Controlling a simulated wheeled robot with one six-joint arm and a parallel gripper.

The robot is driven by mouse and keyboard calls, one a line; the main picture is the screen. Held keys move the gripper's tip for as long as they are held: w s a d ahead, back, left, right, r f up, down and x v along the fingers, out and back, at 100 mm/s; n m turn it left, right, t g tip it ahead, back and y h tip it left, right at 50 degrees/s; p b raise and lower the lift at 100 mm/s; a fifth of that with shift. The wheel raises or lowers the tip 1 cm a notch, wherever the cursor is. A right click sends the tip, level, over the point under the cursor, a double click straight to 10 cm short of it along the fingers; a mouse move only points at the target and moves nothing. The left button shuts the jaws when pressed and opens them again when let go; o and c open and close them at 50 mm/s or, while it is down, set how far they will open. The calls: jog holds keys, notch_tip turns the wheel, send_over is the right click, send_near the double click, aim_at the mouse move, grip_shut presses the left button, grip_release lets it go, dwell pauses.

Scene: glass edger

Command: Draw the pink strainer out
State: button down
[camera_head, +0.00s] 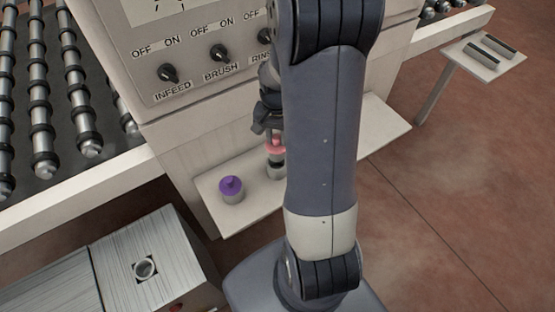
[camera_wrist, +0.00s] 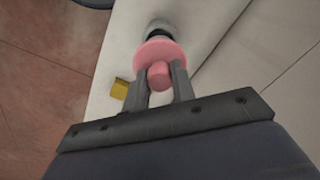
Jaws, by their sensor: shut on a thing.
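The pink strainer (camera_head: 275,147) shows left of my arm in the head view, at the top of a short grey holder (camera_head: 277,170) on a white shelf. In the wrist view the pink strainer (camera_wrist: 160,60) has a round flange and a knob, with the grey and white holder (camera_wrist: 160,27) beyond it. My gripper (camera_wrist: 161,80) is shut on the knob, one finger on each side. It also shows in the head view (camera_head: 268,128), partly hidden by my arm. How deep the strainer sits in the holder is hidden.
A purple-topped strainer (camera_head: 231,186) stands left on the same white shelf (camera_head: 215,210). A yellow block (camera_wrist: 120,89) lies near the fingers. The panel with knobs (camera_head: 219,53) rises behind.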

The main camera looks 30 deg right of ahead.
jog(key=shift+r, duration=0.15)
jog(key=shift+r+p, duration=1.5)
jog(key=shift+r, duration=0.45)
